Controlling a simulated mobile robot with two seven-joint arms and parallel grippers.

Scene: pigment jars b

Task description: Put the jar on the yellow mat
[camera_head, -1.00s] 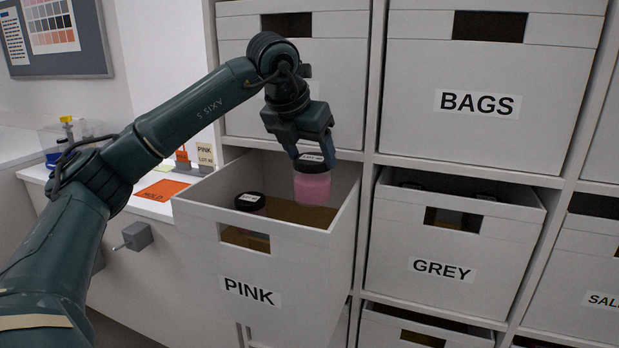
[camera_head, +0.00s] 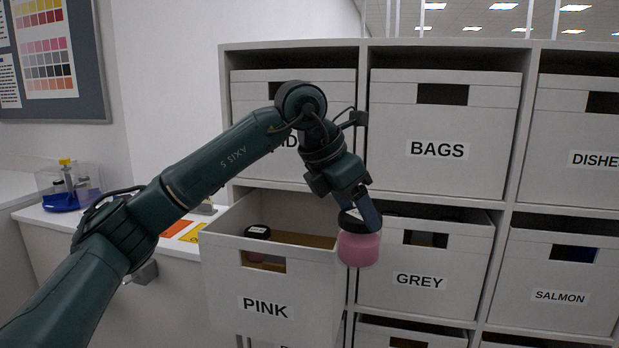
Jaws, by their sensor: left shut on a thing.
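A pink jar (camera_head: 358,249) with a dark lid and a white label on top is held by my left gripper (camera_head: 358,218). The gripper is shut on the jar's lid from above. The jar hangs in front of the right wall of the open PINK drawer (camera_head: 236,270), near that drawer's right front corner. A bit of yellow mat (camera_head: 193,235) shows on the counter at the left, beside an orange mat (camera_head: 178,228); my arm and the drawer hide part of this area. My right gripper is not in view.
Another dark-lidded jar (camera_head: 257,232) stands inside the PINK drawer. The GREY drawer (camera_head: 460,250) is right beside the held jar. A blue tray with bottles (camera_head: 62,200) stands on the white counter at left.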

